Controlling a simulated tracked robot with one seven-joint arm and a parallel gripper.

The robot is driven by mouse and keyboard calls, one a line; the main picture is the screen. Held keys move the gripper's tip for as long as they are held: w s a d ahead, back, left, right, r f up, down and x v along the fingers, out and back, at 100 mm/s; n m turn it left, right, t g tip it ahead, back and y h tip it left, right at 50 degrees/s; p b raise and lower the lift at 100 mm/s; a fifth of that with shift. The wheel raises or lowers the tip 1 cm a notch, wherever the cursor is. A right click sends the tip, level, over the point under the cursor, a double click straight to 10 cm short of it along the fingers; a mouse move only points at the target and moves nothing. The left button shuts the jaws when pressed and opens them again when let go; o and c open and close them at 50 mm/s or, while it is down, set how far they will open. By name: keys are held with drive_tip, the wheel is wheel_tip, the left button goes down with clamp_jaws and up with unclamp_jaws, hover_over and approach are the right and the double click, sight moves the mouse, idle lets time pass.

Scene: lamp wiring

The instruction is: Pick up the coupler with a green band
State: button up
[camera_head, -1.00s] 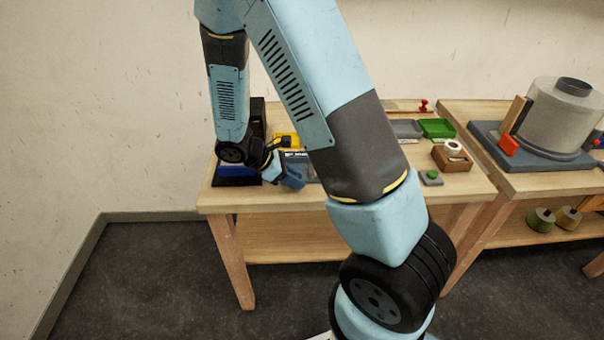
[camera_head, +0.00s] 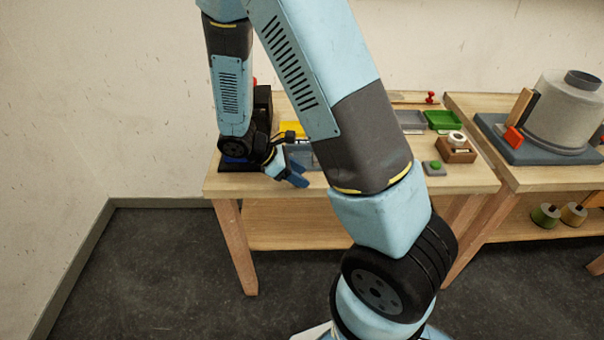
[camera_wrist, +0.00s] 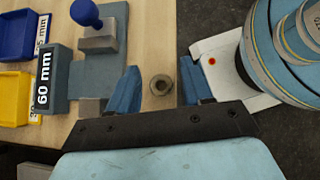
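My gripper (camera_wrist: 160,80) is open, with its two blue fingers spread apart. In the wrist view, a small round grey-brown metal piece with a dark hole (camera_wrist: 161,85) shows between the fingers, over the wooden tabletop and near its edge. It looks like a coupler seen from above. No green band shows on it from this angle, and no gap to the fingers is closed. In the head view my gripper (camera_head: 296,178) is at the front left edge of the workbench (camera_head: 350,186); the small piece cannot be made out there.
Left of the fingers stand a grey fixture with a blue knob (camera_wrist: 87,14), a "60 mm" sign (camera_wrist: 45,80), a yellow bin (camera_wrist: 14,97) and a blue bin (camera_wrist: 18,36). A green tray (camera_head: 444,120) and a green-buttoned block (camera_head: 433,168) lie farther right.

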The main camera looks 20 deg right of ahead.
drive_tip(key=shift+o, duration=0.6)
drive_tip(key=v, duration=1.3)
drive_tip(key=shift+a+r, duration=0.2)
drive_tip(key=shift+a, duration=0.1)
drive_tip(key=shift+r, duration=0.1)
drive_tip(key=shift+c, duration=0.3)
